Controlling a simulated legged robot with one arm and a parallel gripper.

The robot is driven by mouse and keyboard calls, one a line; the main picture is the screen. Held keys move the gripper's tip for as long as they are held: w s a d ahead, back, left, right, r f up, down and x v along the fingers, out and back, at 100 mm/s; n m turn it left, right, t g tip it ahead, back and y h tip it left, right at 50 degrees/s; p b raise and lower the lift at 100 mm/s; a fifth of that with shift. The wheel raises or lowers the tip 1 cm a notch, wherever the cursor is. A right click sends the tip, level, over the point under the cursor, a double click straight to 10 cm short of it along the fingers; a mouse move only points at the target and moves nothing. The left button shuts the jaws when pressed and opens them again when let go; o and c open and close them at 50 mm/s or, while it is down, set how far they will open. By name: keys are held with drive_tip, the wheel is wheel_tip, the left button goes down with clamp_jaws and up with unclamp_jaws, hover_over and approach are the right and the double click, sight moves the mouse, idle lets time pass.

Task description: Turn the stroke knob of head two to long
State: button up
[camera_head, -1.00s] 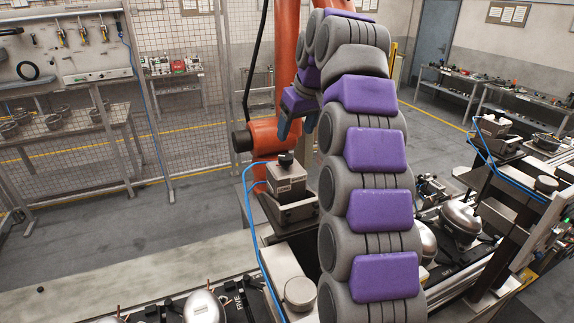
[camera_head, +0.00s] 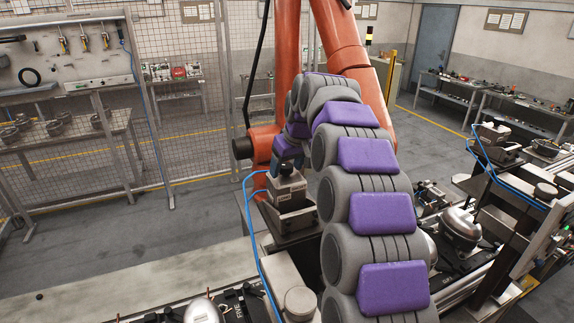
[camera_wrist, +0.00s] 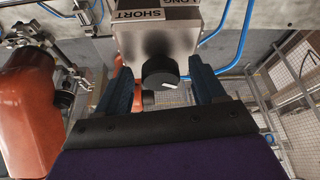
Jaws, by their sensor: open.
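A black round knob (camera_wrist: 160,74) with a white mark on its face sits on a grey metal box (camera_wrist: 158,42) in the wrist view. The box face carries the words SHORT and LONG, partly cut off at the top edge. In the head view, the same box (camera_head: 287,189) stands left of my arm, with its black knob (camera_head: 286,164) on top. My gripper (camera_wrist: 161,66) is open, its blue fingers on either side of the knob with gaps visible. In the head view, my gripper (camera_head: 288,150) is just behind and above the knob, partly hidden. No head number is legible.
A blue hose (camera_head: 250,215) runs along the left of the box. An orange robot arm (camera_head: 345,45) stands behind. A similar box (camera_head: 492,134) is at the right. Silver compressors (camera_head: 457,227) sit on pallets nearby. A mesh fence (camera_head: 180,110) is at the back left.

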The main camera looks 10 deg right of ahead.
drive_tip(key=shift+c, duration=0.3)
drive_tip(key=c, duration=1)
drive_tip(key=shift+a+f+m+h+b, duration=0.15)
drive_tip(key=shift+m+h+b, duration=0.5)
drive_tip(key=shift+m, duration=1.75)
drive_tip(key=shift+h, duration=0.25)
drive_tip(key=o, duration=1.1)
drive_tip(key=shift+c, duration=0.2)
